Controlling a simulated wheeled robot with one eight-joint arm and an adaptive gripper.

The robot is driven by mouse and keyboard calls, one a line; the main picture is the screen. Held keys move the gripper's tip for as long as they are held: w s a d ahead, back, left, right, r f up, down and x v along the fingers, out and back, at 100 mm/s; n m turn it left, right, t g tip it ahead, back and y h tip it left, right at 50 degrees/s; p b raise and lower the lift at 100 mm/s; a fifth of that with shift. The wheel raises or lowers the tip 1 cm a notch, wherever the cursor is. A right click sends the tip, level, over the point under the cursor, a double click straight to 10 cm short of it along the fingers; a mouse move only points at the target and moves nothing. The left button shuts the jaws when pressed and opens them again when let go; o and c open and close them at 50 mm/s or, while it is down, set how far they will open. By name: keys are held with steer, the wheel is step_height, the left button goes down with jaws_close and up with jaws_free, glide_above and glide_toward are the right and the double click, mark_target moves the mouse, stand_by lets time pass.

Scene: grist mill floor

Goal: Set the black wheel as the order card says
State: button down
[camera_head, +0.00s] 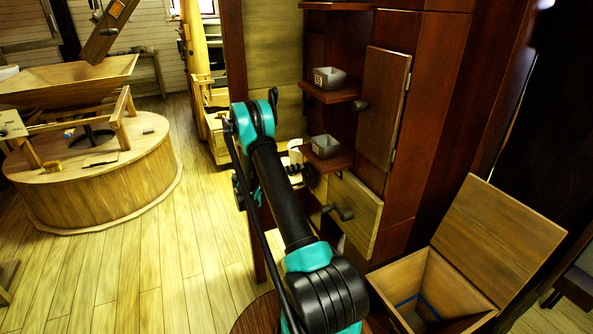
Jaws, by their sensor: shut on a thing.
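The black wheel (311,178) appears as a small dark round piece at the front of the wooden cabinet, just right of my arm and below the lower small shelf. My arm rises from the bottom, bends at its teal elbow and comes down behind itself. My gripper (296,169) is a small dark shape beside the wheel, partly hidden by the arm, and is shut on the wheel. The wheel's setting cannot be made out. A pale card (12,124) with dark marks hangs at the far left by the millstone casing; its writing is too small to read.
Two red-brown shelves hold grey tubs (328,78) (325,146). A cabinet door (384,108) and a lower panel (357,212) have dark knobs. An open wooden bin (385,283) stands at the lower right, lid raised. A round millstone casing (100,195) is at left. The plank floor between is clear.

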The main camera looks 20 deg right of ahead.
steer(key=n, duration=0.2)
steer(key=f+n, duration=0.1)
steer(key=n, duration=0.1)
steer(key=shift+w+f, duration=0.2)
steer(key=shift+w, duration=0.2)
steer(key=shift+w+f+n, duration=0.1)
steer(key=shift+f+n, duration=0.3)
steer(key=shift+n, duration=0.65)
steer(key=shift+f+n, duration=0.35)
steer(key=shift+n, duration=0.7)
steer(key=c, duration=1.3)
jaws_free()
steer(key=shift+r, duration=0.1)
step_height(320, 180, up, 10)
steer(key=shift+f, duration=0.1)
